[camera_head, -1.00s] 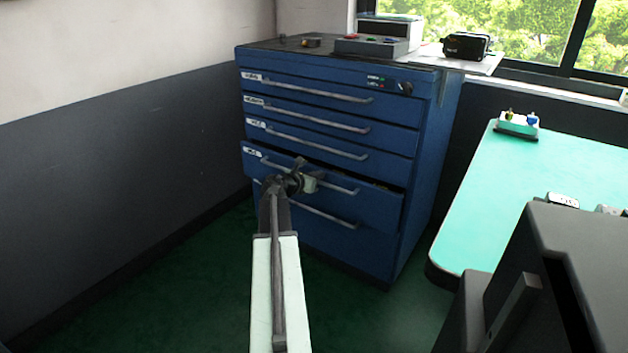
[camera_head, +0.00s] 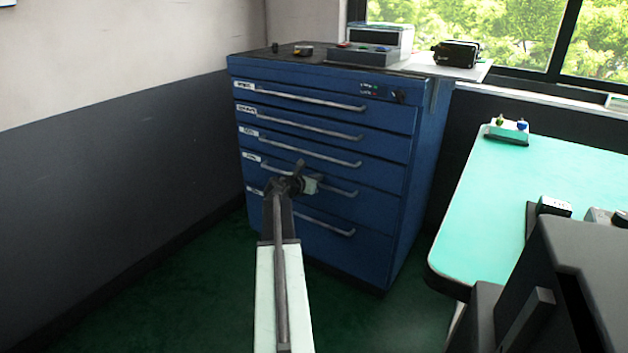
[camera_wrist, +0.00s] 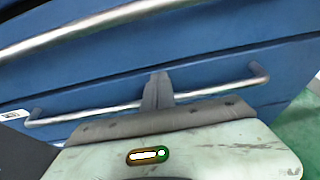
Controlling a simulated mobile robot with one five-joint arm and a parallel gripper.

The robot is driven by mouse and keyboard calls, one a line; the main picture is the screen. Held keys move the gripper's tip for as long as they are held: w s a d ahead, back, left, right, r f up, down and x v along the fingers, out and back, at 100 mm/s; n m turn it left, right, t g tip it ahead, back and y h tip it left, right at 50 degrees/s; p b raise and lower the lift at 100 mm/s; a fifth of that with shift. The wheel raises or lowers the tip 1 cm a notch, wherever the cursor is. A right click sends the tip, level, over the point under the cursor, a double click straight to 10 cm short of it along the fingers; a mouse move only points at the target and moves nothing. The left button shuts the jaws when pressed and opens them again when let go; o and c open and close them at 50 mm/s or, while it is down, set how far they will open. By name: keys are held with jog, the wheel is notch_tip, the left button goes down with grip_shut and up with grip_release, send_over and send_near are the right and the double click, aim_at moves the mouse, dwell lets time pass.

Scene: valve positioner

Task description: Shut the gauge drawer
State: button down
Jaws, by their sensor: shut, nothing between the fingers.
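The blue cabinet's fourth drawer from the top (camera_head: 374,208), the one that stood out earlier, now looks flush with the drawers around it. Its label is too small to read. Its bar handle (camera_head: 340,191) is partly hidden behind my arm. My gripper (camera_head: 301,172) is in front of this drawer, at its handle. In the wrist view my gripper's fingers (camera_wrist: 158,86) are together and empty, up against the drawer front, with a handle bar (camera_wrist: 205,92) crossing at them. I cannot tell whether the fingers touch the bar.
The blue cabinet (camera_head: 412,190) carries a grey box (camera_head: 362,55) and a black device (camera_head: 456,53) on top. A green-topped table (camera_head: 560,190) stands to the right, with a gap of floor between. A wall (camera_head: 110,160) runs along the left. The green floor (camera_head: 170,310) there is clear.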

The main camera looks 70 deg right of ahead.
jog(key=p+v, duration=0.2)
jog(key=v, duration=0.8)
jog(key=shift+p, duration=0.4)
